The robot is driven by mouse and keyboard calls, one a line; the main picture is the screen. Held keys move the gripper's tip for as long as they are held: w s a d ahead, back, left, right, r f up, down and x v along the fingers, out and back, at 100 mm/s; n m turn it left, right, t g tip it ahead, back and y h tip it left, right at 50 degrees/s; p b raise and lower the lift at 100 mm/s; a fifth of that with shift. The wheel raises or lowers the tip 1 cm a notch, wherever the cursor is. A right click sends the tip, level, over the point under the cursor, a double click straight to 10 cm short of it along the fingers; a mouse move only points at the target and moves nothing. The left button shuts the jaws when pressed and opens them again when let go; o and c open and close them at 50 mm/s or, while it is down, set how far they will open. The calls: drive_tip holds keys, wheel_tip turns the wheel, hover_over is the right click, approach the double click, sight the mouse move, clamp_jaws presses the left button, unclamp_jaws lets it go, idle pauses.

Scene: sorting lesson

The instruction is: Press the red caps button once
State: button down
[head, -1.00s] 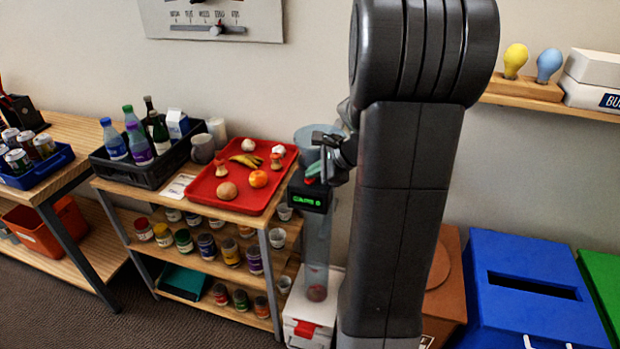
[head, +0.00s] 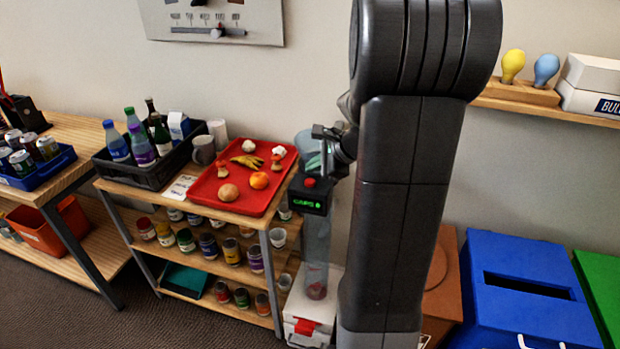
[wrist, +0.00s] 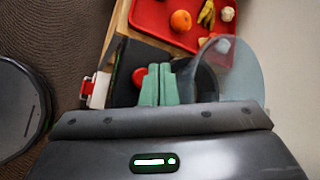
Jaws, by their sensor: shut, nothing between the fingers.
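The red caps button (head: 310,182) sits on top of a black box (head: 308,201) with a green lit display that reads CAPS and a digit too small to be sure of. In the wrist view the round red button (wrist: 139,77) shows just left of my fingertips. My gripper (wrist: 158,84) has its two green fingers together, with nothing between them. In the head view my gripper (head: 313,162) is just above and behind the button, with a visible gap.
A clear tube (head: 317,245) stands below and behind the black box. A red tray (head: 222,193) with fruit and mushrooms lies on the shelf unit to the left. A blue bin (head: 525,265) stands at the right. A white box (head: 312,300) is on the floor below.

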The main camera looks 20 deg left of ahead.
sight(314, 183)
drive_tip(key=shift+r+p, duration=1.35)
drive_tip(key=shift+r, duration=0.55)
